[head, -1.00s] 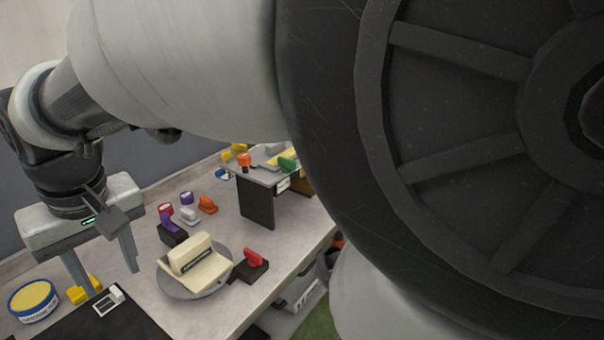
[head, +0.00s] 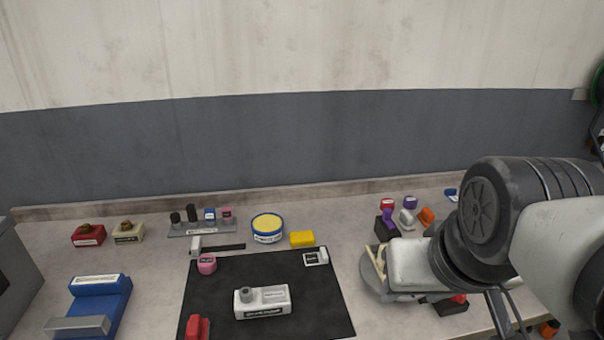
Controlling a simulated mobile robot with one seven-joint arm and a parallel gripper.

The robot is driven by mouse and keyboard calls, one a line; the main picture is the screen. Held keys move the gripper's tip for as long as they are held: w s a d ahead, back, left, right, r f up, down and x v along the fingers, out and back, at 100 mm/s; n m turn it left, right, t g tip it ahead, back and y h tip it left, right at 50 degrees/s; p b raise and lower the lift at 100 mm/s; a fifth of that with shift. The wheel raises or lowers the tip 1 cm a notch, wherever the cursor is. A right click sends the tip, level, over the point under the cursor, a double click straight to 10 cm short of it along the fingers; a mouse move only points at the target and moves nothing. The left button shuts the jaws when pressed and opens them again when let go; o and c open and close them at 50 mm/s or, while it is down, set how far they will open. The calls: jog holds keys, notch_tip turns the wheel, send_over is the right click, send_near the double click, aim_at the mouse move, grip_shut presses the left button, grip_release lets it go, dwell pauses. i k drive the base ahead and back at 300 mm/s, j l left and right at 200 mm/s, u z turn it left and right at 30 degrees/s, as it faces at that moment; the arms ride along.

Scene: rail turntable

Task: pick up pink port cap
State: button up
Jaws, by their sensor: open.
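A small pink cap (head: 207,264) with a dark label stands on the far left corner of the black mat (head: 225,318). Another pink piece (head: 227,213) sits at the right end of the grey rack (head: 190,234) behind the mat. I cannot tell from the labels which one is the port cap. My gripper (head: 410,265) is at the right, over the round turntable plate, well away from both pink pieces. Its fingers are mostly hidden, and I see nothing held in it.
A white block with a grey knob (head: 262,302) and a red piece (head: 197,328) are on the mat. A blue-and-yellow tin (head: 267,228) and yellow block (head: 302,239) stand behind it. A blue fixture (head: 98,300) is at the left. Several small coloured parts stand near my arm.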

aim_at(206, 264)
jog(key=u, duration=1.2)
jog(key=z, duration=0.2)
jog(key=i+j+z, duration=0.1)
jog(key=j+z, duration=0.65)
jog(key=j, duration=0.25)
jog(key=j+z, duration=0.4)
jog(key=j, duration=0.1)
